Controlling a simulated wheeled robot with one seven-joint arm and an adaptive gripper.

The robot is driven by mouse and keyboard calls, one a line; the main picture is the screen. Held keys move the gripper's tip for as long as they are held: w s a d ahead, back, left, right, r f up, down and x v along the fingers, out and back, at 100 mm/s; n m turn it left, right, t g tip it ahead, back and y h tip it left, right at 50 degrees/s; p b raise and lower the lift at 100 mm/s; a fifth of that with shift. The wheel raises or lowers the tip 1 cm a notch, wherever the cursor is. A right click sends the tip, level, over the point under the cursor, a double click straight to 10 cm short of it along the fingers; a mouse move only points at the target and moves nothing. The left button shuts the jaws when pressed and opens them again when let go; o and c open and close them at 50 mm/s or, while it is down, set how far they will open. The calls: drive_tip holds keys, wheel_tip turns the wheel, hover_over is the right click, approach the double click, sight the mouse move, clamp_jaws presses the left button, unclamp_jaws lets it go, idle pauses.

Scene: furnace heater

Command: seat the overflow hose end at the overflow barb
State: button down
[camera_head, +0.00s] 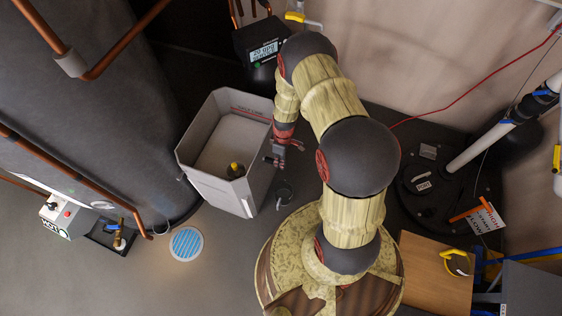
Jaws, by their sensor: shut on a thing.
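My gripper (283,157) is at the right side of a grey open-topped tank (196,133), near its upper right wall, with its red-and-grey fingers pointing down. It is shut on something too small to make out. I cannot clearly pick out the overflow hose end or the overflow barb. A small dark round piece (284,191) with a pale bit below it lies between the tank and my base, just below the gripper in the picture.
A large grey cylinder (90,110) with copper pipes fills the left. A dark box with a display (263,52) is behind the tank. A round black lid (437,192) and a wooden board (433,275) are at right. A blue floor grate (186,243) lies on open floor.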

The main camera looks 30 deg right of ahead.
drive_tip(key=shift+w+a, duration=0.25)
drive_tip(key=c, duration=1.8)
unclamp_jaws()
drive_tip(key=shift+o, duration=0.2)
wheel_tip(320, 180, up, 12)
drive_tip(key=d, duration=0.1)
drive_tip(key=shift+w+d, duration=0.15)
drive_tip(key=shift+w, duration=0.3)
